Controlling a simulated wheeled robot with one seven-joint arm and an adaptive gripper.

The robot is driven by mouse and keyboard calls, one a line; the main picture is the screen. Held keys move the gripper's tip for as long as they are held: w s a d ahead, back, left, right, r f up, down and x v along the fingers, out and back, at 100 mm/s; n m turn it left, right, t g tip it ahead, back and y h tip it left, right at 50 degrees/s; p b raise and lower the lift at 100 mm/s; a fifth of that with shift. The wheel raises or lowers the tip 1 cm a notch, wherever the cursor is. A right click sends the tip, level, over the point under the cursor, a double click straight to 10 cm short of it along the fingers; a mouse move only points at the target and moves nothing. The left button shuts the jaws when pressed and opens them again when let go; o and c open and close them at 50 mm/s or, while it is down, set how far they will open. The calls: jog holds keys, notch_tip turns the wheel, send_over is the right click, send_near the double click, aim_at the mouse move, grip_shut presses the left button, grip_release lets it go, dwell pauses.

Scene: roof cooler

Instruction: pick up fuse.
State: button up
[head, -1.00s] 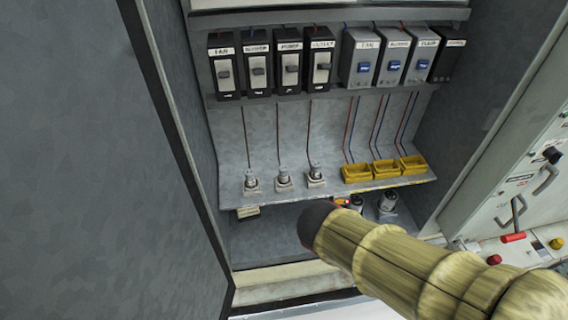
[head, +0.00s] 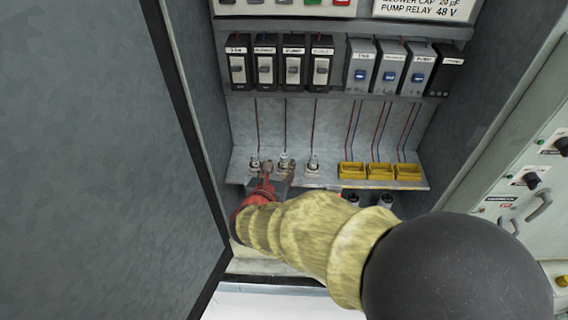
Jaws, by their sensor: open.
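Three small metal-and-white fittings, which look like fuses or fuse holders, stand in a row on the grey shelf inside the cabinet: a left one (head: 254,164), a middle one (head: 285,161) and a right one (head: 313,164). Which one is the fuse I cannot tell. My gripper (head: 277,174), red and dark grey, is open at the shelf's front edge, just below and in front of the left and middle fittings. It partly hides their lower parts. Whether it touches anything is unclear.
Yellow trays (head: 380,172) sit on the shelf's right half. Dark breakers (head: 265,69) and grey breakers (head: 391,69) hang above. A grey cabinet door (head: 110,160) borders the left, a switch panel (head: 520,180) the right.

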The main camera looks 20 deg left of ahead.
aim_at(283, 160)
jog(key=x, duration=0.6)
jog(key=shift+r, duration=0.3)
jog(key=shift+d, duration=0.1)
jog(key=shift+r, duration=0.1)
jog(key=shift+c, duration=0.2)
jog(key=shift+c, duration=1.1)
jog(key=c, duration=0.7)
grip_shut()
